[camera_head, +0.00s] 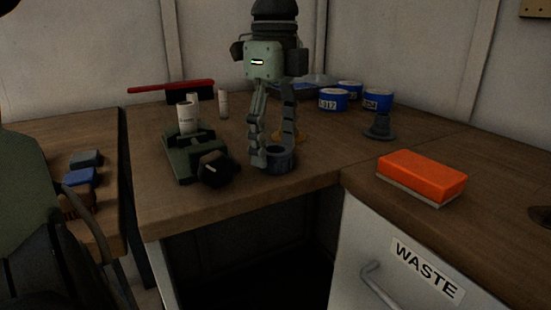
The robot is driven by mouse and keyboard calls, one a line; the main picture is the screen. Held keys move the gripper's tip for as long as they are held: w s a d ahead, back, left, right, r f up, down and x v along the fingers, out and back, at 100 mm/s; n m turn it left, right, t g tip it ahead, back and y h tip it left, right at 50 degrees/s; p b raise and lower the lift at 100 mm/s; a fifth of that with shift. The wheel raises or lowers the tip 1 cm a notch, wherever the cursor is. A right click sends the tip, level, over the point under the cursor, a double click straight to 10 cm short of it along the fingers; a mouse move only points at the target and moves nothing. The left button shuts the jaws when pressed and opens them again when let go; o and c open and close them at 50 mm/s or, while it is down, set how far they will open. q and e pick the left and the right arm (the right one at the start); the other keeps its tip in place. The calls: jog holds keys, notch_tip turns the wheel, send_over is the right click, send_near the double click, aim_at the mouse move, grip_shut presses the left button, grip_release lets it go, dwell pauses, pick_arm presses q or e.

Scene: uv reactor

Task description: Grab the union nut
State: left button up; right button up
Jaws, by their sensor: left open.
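My left gripper (274,152) points straight down over the front of the wooden workbench, its fingers spread apart. A dark grey ring (280,160), which looks like the union nut, sits on the bench at its fingertips. One finger comes down at the ring's left side and the other at its right rear. I cannot tell whether either finger touches it. My right gripper is not in view.
Left of the ring is a green fixture (182,160) with a black round knob (215,169). An orange sponge (422,174) lies right. The bench's front edge is close.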

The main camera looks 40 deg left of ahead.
pick_arm(q)
jog(key=shift+f, duration=0.45)
jog(key=c, duration=1.1)
jog(key=shift+r, duration=0.1)
jog(key=shift+c, duration=0.2)
